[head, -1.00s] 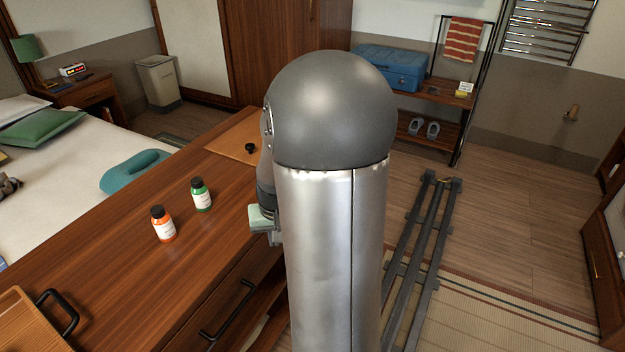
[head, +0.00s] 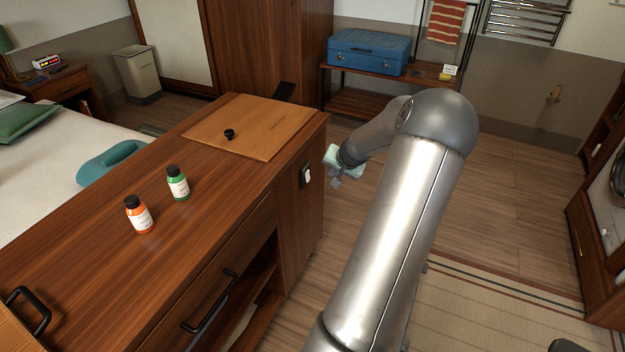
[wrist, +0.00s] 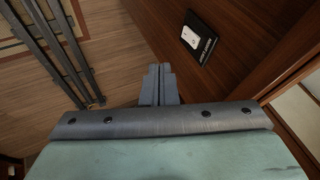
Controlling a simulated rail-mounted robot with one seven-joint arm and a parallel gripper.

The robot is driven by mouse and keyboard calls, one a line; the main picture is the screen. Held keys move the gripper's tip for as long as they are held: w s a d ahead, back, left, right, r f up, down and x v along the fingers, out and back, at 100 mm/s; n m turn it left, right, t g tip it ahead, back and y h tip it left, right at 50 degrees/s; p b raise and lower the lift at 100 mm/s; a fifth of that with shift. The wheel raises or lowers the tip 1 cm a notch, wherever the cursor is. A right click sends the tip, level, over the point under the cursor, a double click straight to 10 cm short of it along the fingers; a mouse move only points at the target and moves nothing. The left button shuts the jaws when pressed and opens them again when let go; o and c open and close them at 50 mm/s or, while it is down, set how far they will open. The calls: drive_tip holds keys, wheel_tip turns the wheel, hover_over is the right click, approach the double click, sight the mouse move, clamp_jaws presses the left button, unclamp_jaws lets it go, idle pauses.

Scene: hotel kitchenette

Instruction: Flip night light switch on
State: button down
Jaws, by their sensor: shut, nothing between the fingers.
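The night light switch (head: 306,174) is a small white rocker on a dark plate, set upright on the end part of the wooden counter's front face. In the wrist view the switch (wrist: 191,37) shows at upper right, with white lettering on its black plate. My gripper (head: 336,182) hangs in the open air just right of the switch, apart from it. In the wrist view my gripper's fingers (wrist: 159,70) are together with nothing between them, to the left of and below the plate.
On the counter (head: 215,225) stand an orange bottle (head: 139,215) and a green bottle (head: 178,184). A board (head: 250,122) with a small black knob (head: 229,134) lies at its far end. A drawer handle (head: 210,302) juts from the front. The floor right of the counter is open.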

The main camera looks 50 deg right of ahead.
sight(308, 176)
idle(0.3)
drive_tip(key=w+d+f, duration=0.1)
drive_tip(key=w+f, duration=0.7)
drive_tip(key=w, duration=0.1)
drive_tip(key=shift+d+f, duration=0.25)
drive_tip(key=shift+f, duration=0.1)
drive_tip(key=shift+w+b, duration=0.15)
drive_tip(key=shift+b, duration=0.4)
drive_tip(key=shift+r, duration=0.1)
